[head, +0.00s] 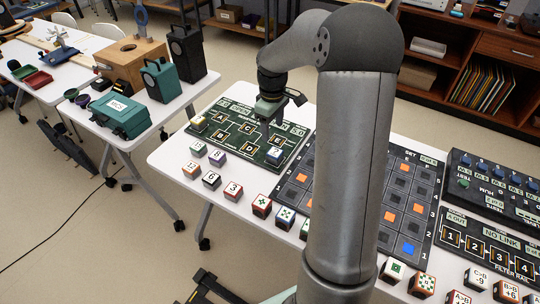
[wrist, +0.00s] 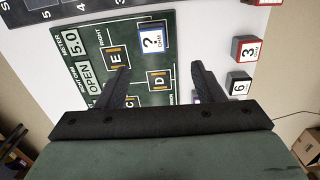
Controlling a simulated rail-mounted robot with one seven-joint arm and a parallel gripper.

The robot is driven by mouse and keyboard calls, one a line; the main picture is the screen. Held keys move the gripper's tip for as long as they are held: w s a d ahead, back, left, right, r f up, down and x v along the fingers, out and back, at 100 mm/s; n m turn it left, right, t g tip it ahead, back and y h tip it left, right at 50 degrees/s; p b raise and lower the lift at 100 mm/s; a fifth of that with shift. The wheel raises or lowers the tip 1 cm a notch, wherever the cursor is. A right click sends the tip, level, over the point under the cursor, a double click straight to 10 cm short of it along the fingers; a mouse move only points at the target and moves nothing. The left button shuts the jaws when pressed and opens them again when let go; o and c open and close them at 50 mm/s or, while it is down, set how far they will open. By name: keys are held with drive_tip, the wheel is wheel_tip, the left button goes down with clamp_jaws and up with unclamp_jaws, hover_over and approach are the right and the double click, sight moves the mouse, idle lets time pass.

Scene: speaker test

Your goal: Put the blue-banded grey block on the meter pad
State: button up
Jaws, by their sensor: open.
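A light block with a blue band and a "?" on top (head: 274,155) stands at the near right corner of the green lettered board (head: 226,104). It also shows in the wrist view (wrist: 152,40), upright, beyond my fingertips. My gripper (wrist: 160,68) is open and empty above the board, its fingers either side of the D pad (wrist: 158,80). In the head view my gripper (head: 272,117) is over the board's right part. The board's displays read "5.0" beside the word METER and "OPEN" (wrist: 90,72). I cannot tell which spot is the meter pad.
A yellow-banded block (head: 198,123) stands at the board's left end. Several numbered blocks, such as the red 3 (head: 233,191) and black 6 (head: 211,180), line the table's front edge. A dark grid board (head: 300,178) lies to the right, partly hidden by my arm.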

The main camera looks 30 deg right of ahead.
drive_tip(key=s+a+r+m, duration=0.2)
drive_tip(key=s+a+r, duration=0.3)
drive_tip(key=s+a, duration=0.55)
drive_tip(key=s+a+m, duration=0.2)
drive_tip(key=s, duration=0.6)
drive_tip(key=s+a+m, duration=0.2)
drive_tip(key=s+a, duration=0.1)
drive_tip(key=s, duration=0.5)
drive_tip(key=shift+s+f, duration=0.35)
drive_tip(key=shift+s, duration=0.05)
drive_tip(key=shift+a, duration=0.1)
wheel_tip(320, 180, down, 11)
drive_tip(key=d+b, duration=0.1)
drive_tip(key=b, duration=0.8)
drive_tip(key=shift+d+r+m+b, duration=0.15)
drive_tip(key=shift+d+m+b, duration=0.1)
drive_tip(key=shift+m+b, duration=0.1)
